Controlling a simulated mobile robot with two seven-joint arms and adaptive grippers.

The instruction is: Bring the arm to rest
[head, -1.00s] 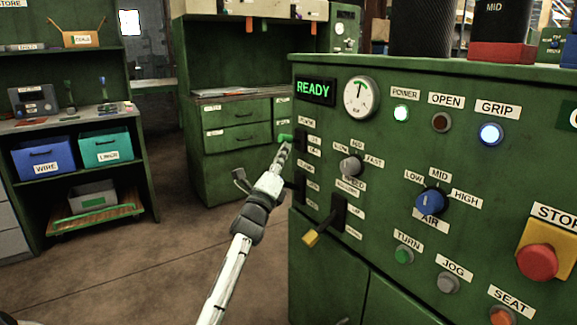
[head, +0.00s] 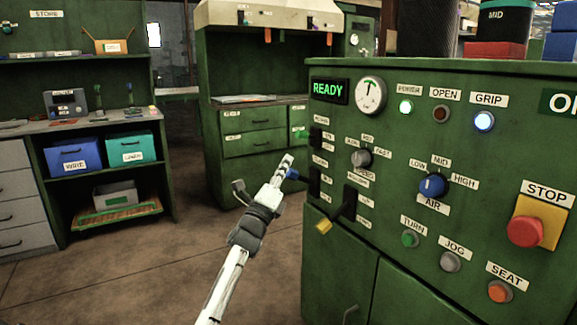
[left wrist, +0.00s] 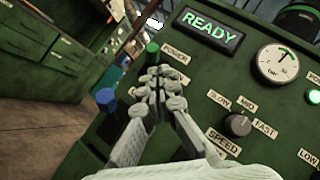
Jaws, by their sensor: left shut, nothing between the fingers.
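My left gripper (head: 287,161) is in front of the left edge of the green machine (head: 340,270), its fingers pointing up and away. In the left wrist view the gripper (left wrist: 157,84) has its fingers together with nothing held. A blue knob (left wrist: 105,97) on the machine's side shows left of the fingers, and a green knob (left wrist: 152,48) shows just beyond the tips. In the head view the blue knob (head: 292,174) shows right beside the fingers; whether they touch cannot be told. My right gripper is not in view.
The panel carries a READY display (head: 329,91), a gauge (head: 370,96), a blue AIR knob (head: 433,186), a red STOP button (head: 526,231) and a yellow padlock (head: 323,226). Shelves with a blue bin (head: 73,158) stand at left. Open floor (head: 130,265) lies left of the arm.

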